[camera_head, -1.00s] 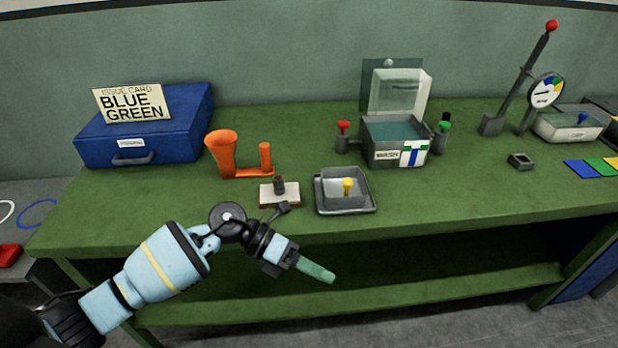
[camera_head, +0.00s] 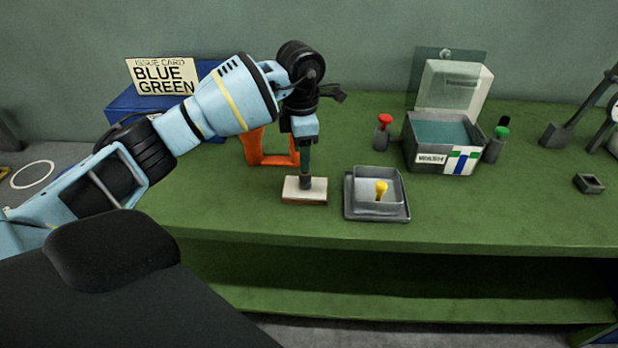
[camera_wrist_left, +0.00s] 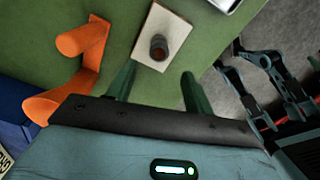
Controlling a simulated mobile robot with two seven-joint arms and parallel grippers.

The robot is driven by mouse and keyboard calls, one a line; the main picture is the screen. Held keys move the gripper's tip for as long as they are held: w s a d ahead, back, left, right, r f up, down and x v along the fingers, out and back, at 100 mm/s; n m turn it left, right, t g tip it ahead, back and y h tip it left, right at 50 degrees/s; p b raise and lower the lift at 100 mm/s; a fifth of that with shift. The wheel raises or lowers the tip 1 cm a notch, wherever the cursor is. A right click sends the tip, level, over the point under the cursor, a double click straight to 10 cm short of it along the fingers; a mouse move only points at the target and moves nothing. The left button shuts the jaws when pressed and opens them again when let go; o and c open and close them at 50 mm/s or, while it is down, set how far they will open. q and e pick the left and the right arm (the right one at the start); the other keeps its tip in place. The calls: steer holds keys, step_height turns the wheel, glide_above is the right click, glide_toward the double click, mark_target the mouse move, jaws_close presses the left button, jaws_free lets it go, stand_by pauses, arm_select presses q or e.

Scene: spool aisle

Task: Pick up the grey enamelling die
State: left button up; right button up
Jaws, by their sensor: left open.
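The grey enamelling die looks to be the short dark grey cylinder (camera_wrist_left: 159,47) standing upright on a cream block (camera_wrist_left: 170,22). In the head view the die (camera_head: 305,183) is mostly hidden by my left gripper (camera_head: 305,168), which points straight down above the block (camera_head: 304,196). In the left wrist view my left gripper (camera_wrist_left: 158,76) is open and empty. Its two green fingers are spread, with the die in line with the gap between them, just past the tips. I cannot tell whether the fingers reach down around it.
An orange stand (camera_head: 270,152) is close behind the left gripper. A grey tray (camera_head: 376,211) with a yellow-knobbed tool (camera_head: 381,189) is just right of the block. A lidded wash box (camera_head: 442,158) stands behind. A small grey square piece (camera_head: 589,183) lies far right. The bench front is clear.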

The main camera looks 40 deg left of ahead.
mark_target(304, 174)
arm_select(q)
steer(key=shift+w+d+f, duration=0.1)
steer(key=shift+w+f, duration=0.05)
steer(key=shift+f, duration=1.7)
steer(key=shift+w+f, duration=0.15)
steer(key=shift+f, duration=1.7)
steer(key=c, duration=1.1)
